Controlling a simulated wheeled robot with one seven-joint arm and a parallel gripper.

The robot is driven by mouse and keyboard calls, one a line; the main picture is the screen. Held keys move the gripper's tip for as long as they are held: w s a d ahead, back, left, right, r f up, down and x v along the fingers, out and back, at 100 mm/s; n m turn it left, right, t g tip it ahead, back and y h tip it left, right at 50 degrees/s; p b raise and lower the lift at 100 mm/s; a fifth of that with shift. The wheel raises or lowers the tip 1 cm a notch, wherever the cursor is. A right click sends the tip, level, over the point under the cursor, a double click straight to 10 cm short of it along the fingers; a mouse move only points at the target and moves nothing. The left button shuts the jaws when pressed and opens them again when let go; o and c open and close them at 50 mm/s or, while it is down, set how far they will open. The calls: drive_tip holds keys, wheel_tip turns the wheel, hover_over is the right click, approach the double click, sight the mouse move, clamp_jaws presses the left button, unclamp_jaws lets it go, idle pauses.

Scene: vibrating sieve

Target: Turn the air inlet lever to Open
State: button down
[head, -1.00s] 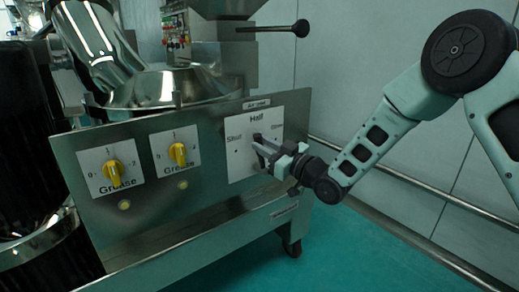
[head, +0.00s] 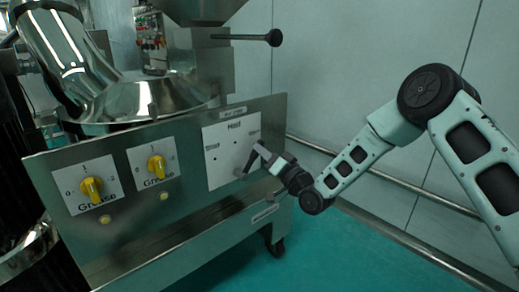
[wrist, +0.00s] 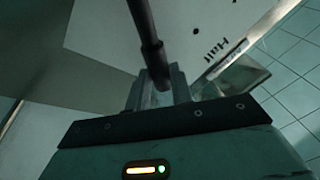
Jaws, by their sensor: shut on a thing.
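The air inlet plate (head: 220,168) is a white square on the steel panel, with "Half" at its top, a label at its left that looks like "Shut", and a blurred one at its right. The dark lever (head: 249,161) shows in front of the plate's lower right. My gripper (head: 263,157) is at the plate's right side, shut on the lever. In the wrist view the lever (wrist: 146,32) is a dark rod running from the top edge down between my fingers (wrist: 158,88). The fingers partly hide the lever's end, and its exact pointing direction is hard to tell.
Two yellow grease knobs (head: 91,189) (head: 157,166) sit on the panel to the left. A black-knobbed rod (head: 262,38) sticks out above the panel. A wall rail (head: 390,228) runs behind my arm. The green floor (head: 330,258) right of the machine is clear.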

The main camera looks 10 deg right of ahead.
drive_tip(key=shift+w+d+f+m+h, duration=0.2)
drive_tip(key=shift+d+f+m+h, duration=0.15)
drive_tip(key=shift+m, duration=0.55)
drive_tip(key=shift+f, duration=0.15)
drive_tip(key=c, duration=1.2)
unclamp_jaws()
drive_tip(key=shift+c, duration=0.2)
drive_tip(key=p+v, duration=0.4)
drive_tip(key=v, duration=1.3)
drive_tip(key=shift+f, duration=0.25)
drive_tip(key=shift+s, duration=0.1)
